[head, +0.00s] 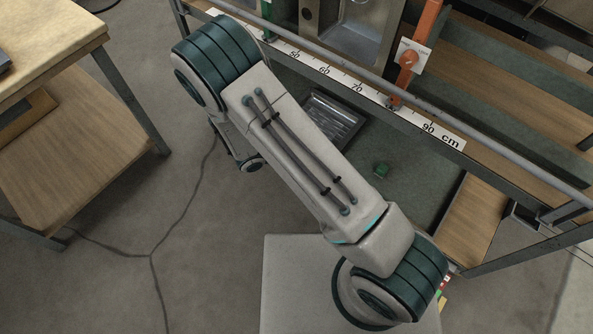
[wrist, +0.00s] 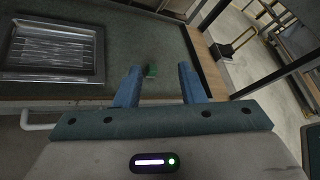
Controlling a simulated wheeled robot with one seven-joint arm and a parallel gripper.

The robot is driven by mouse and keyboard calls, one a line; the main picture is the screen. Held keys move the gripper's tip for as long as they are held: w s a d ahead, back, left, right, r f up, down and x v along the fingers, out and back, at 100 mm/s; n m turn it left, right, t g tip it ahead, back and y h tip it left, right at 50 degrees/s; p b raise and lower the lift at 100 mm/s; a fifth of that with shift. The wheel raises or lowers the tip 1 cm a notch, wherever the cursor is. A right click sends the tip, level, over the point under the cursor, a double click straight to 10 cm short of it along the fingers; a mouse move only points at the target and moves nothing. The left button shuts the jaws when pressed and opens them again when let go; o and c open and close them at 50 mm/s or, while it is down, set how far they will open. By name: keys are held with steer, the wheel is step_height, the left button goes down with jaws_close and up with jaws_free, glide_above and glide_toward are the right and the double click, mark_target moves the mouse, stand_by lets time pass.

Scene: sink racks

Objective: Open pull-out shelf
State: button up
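A green-grey shelf (head: 405,165) lies low under the sink rack in the head view, partly hidden by my arm. In the wrist view the shelf surface (wrist: 130,40) fills the upper left, with its front edge running across behind my fingers. A white bar handle (wrist: 40,124) shows below that edge at the left, partly cut off by my gripper body. My gripper (wrist: 160,68) is open, its two blue fingers apart and pointing toward the shelf edge. The handle is left of the fingers, not between them. In the head view my arm hides the fingers.
Above runs a rail with a white ruler strip (head: 340,78) and an orange lever (head: 422,35). A wooden table (head: 50,50) stands at left.

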steer(key=s+a+f+n+t+y+b, duration=0.1)
steer(key=a+f+n+t+y+b, duration=0.2)
steer(key=f+n, duration=0.55)
steer(key=s+a+f+n+t+y+b, duration=0.1)
steer(key=a+f+n+t+y+b, duration=0.3)
steer(key=f, duration=0.7)
steer(key=s+a+f+n+t+y+b, duration=0.1)
steer(key=a+f+n+t, duration=0.1)
steer(key=f+n, duration=0.6)
steer(key=shift+m, duration=0.25)
steer(key=shift+f+b+x, duration=0.2)
steer(key=shift+b+x, duration=0.5)
steer(key=shift+x, duration=1.65)
steer(key=shift+f+b+x, duration=0.2)
steer(key=shift+b+x, duration=0.5)
steer(key=shift+x, duration=1.65)
steer(key=shift+f+b+x, duration=0.2)
steer(key=shift+b+x, duration=0.5)
steer(key=shift+x, duration=1.65)
steer(key=shift+s, duration=0.1)
steer(key=shift+c, duration=0.4)
